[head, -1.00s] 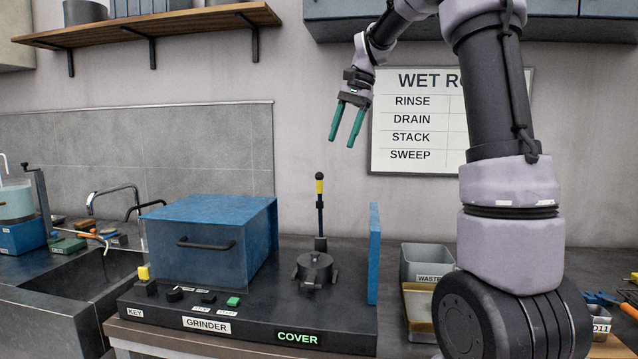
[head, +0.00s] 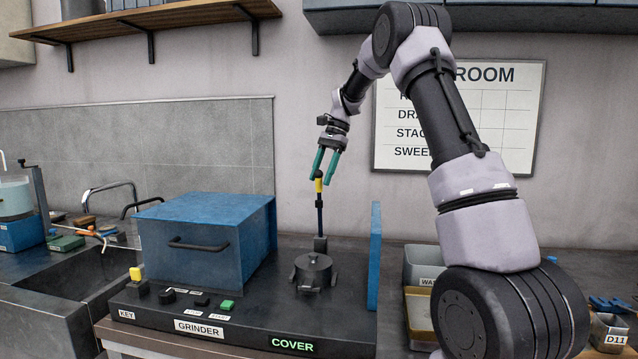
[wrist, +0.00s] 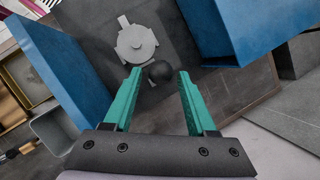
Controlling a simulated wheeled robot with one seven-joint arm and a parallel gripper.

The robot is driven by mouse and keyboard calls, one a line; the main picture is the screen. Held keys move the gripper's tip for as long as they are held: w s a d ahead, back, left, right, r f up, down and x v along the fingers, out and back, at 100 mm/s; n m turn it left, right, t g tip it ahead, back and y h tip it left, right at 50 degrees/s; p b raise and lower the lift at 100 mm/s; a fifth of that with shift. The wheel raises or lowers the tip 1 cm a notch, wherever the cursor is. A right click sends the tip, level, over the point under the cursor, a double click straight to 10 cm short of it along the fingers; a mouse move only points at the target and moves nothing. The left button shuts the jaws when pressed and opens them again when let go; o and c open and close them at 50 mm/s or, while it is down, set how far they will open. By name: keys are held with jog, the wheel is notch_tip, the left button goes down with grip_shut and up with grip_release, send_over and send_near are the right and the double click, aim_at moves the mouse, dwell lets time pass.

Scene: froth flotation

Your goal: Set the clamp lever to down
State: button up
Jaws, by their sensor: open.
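The clamp lever (head: 319,205) stands upright on the grinder base, with a black ball at its top and a yellow band under it. Its black ball also shows in the wrist view (wrist: 161,71), just beyond the fingertips and between their lines. My gripper (head: 324,176) is open, with its green fingers pointing down around or just above the lever's top. In the wrist view the open fingers (wrist: 160,74) have nothing between them that I can see held. The round grey clamped pot (head: 313,268) sits at the lever's foot, and also shows in the wrist view (wrist: 136,44).
The blue grinder cover box (head: 205,238) stands left of the lever. An upright blue panel (head: 374,255) stands to its right. The base (head: 240,333) carries several knobs and buttons in front. Bins (head: 420,310) lie right of the panel, a sink (head: 65,300) far left.

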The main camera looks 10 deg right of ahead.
aim_at(320, 205)
jog(key=shift+x, duration=1.25)
grip_shut()
dwell(0.5)
